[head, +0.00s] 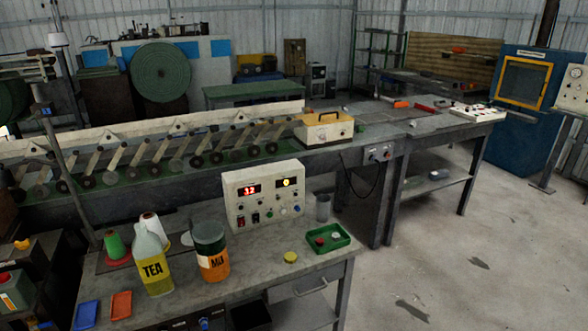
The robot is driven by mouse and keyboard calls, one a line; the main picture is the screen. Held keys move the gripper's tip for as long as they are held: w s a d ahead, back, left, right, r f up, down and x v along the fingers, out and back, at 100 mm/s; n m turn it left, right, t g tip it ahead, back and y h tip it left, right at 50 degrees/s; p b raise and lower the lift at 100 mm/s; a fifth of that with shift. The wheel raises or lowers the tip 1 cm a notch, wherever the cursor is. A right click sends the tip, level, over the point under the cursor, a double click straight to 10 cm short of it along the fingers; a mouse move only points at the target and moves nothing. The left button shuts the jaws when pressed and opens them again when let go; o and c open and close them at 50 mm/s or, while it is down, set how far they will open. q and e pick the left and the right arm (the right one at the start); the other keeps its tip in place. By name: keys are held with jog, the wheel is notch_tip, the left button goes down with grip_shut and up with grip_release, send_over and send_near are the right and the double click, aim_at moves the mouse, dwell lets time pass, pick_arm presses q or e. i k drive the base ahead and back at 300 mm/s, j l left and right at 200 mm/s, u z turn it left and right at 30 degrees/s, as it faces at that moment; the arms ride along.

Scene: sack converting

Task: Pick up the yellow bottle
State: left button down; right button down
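A bottle with yellow lower part and clear upper part, marked TEA (155,282), stands upright on the grey workbench (262,262) at the lower left. It is the only yellow bottle I can make out. A dark-topped container with an orange band marked MIX (213,267) stands close to its right. Neither of my grippers shows in the head view, so nothing is seen touching the bottle.
Blue (87,315) and orange-red (121,305) trays lie at front left. A control box (264,195), yellow lid (290,257) and green tray (326,239) are to the right.

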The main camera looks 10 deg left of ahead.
aim_at(148, 252)
jog(key=u, duration=1.3)
jog(key=i+j+z, duration=0.15)
jog(key=j, duration=0.25)
